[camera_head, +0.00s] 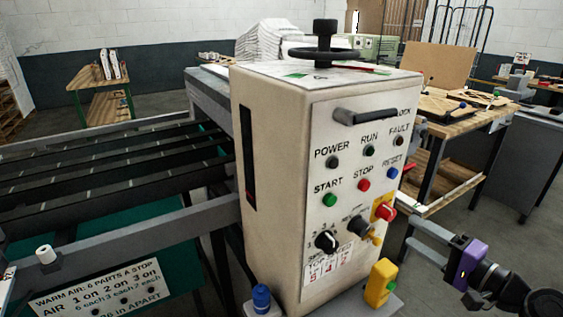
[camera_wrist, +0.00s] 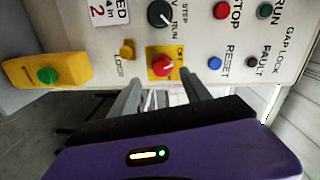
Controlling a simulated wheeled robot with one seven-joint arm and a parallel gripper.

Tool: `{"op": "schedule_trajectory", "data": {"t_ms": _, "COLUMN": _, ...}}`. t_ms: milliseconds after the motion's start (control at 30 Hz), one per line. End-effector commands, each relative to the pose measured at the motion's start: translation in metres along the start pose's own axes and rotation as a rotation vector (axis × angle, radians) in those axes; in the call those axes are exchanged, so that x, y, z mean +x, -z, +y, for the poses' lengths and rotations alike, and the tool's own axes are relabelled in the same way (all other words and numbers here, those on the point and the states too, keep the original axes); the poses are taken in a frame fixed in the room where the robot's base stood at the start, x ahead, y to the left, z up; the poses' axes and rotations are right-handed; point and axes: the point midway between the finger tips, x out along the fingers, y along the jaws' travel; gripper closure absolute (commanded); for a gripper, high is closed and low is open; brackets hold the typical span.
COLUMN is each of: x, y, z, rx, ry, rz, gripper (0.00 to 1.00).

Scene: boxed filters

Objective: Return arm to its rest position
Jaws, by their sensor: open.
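My gripper (camera_head: 412,231) is at the right of the cream control cabinet (camera_head: 290,235), with its purple body outward and its two grey fingers pointing at the panel. The fingers are apart. In the wrist view my gripper (camera_wrist: 161,80) frames the red rotary switch (camera_wrist: 164,66) on its yellow plate, one finger to each side. The switch also shows in the head view (camera_head: 387,213). I cannot tell whether the fingertips touch the panel. My arm reaches in from the lower right, and most of it is out of view.
A yellow box with a green button (camera_head: 381,283) stands below the gripper, close to the panel. A black handle (camera_head: 372,116) juts from the panel above. A wooden workbench (camera_head: 458,112) stands behind at right. Floor shows between bench and cabinet.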

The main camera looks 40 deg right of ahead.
Motion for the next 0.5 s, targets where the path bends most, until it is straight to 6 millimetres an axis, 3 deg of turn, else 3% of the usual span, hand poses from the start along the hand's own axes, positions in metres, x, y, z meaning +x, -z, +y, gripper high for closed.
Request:
{"op": "schedule_trajectory", "data": {"t_ms": 167, "x": 0.000, "y": 0.004, "z": -0.002, "rx": -0.016, "ry": 0.006, "rz": 0.017, "gripper": 0.44}}
{"op": "schedule_trajectory", "data": {"t_ms": 400, "x": -0.006, "y": 0.057, "z": 0.001, "rx": -0.179, "ry": -0.052, "rz": 0.268, "gripper": 0.44}}
{"op": "schedule_trajectory", "data": {"t_ms": 500, "x": -0.009, "y": 0.060, "z": 0.015, "rx": -0.285, "ry": -0.124, "rz": 0.360, "gripper": 0.44}}
